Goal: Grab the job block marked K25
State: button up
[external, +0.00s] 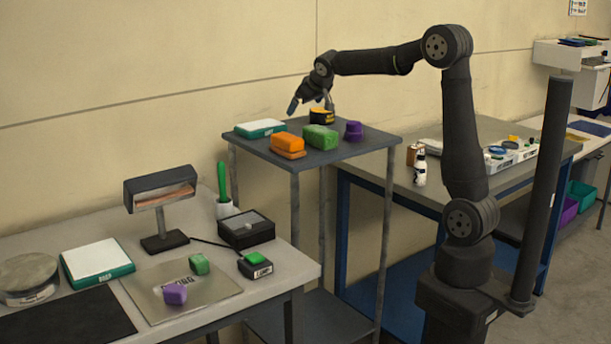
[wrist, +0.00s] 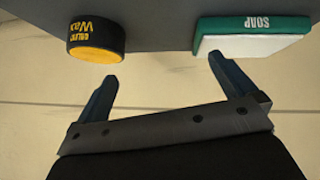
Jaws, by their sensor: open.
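No marking K25 is legible in either view, so I cannot tell which block carries it. On the left bench, a small green block (external: 199,264) and a small purple block (external: 175,294) lie on a flat metal plate (external: 219,293). On the high stand are an orange block (external: 287,142), a larger green block (external: 320,138) and a purple piece (external: 353,131). My gripper (external: 311,107) is open and empty over the back of the stand. In the wrist view, its fingers (wrist: 162,73) point towards the stand's edge, with no block between them.
A black and yellow wax tin (wrist: 97,42) and a green-rimmed soap tray (wrist: 252,36) are close to my fingers. The left bench holds a lamp (external: 160,190), a dark box (external: 246,229), another white-topped tray (external: 97,262) and a green-topped switch (external: 255,264). The wall is behind.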

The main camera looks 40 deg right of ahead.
dwell(0.3)
jog(key=c, duration=0.8)
jog(key=shift+c, duration=0.2)
